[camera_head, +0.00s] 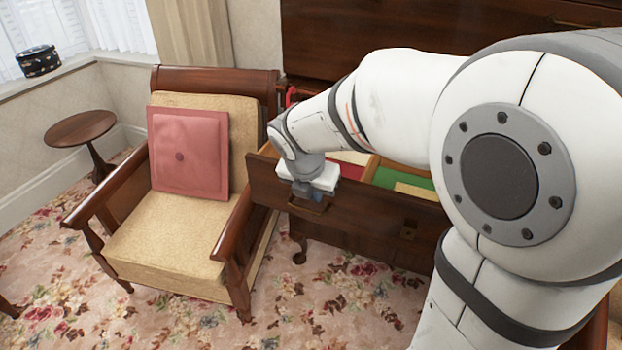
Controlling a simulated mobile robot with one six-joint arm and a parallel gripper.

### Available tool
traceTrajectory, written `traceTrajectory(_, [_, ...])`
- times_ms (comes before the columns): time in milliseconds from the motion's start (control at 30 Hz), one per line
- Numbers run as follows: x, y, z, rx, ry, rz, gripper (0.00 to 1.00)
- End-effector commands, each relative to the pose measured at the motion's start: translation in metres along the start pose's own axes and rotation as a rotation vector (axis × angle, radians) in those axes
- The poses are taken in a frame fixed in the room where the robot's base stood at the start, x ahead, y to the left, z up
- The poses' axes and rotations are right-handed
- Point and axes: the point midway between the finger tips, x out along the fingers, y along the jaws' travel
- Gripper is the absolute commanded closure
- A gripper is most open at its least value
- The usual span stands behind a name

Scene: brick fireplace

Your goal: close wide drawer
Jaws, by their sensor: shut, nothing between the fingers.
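The wide drawer (365,216) is dark wood and stands pulled out from the dark wooden cabinet (330,40) behind it. Its inside shows red, green and tan compartments (402,181), partly hidden by my arm. A handle (308,205) is on the left part of its front, and a small plate (409,230) sits further right. My gripper (305,191) is shut at the drawer front, just above the left handle. Its fingers are small here, and I cannot tell whether they touch the front or the handle.
A wooden armchair (190,190) with a pink cushion (188,153) stands close on the left, its right armrest near the drawer's left end. A small round table (80,128) stands at the far left. Flowered carpet (335,300) is clear in front of the drawer.

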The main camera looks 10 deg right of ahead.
Motion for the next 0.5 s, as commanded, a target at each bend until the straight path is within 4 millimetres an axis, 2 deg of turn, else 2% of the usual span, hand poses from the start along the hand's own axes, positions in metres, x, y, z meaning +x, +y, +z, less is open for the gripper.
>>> traceTrajectory(33, [0.013,-0.001,-0.001,0.002,0.003,-0.003,1.0])
traceTrajectory(200, [0.037,-0.001,-0.001,0.001,0.001,-0.002,1.0])
traceTrajectory(333, [0.046,-0.001,0.0,0.003,0.001,-0.001,1.0])
traceTrajectory(500, [0.049,-0.001,0.0,0.004,0.0,0.0,1.0])
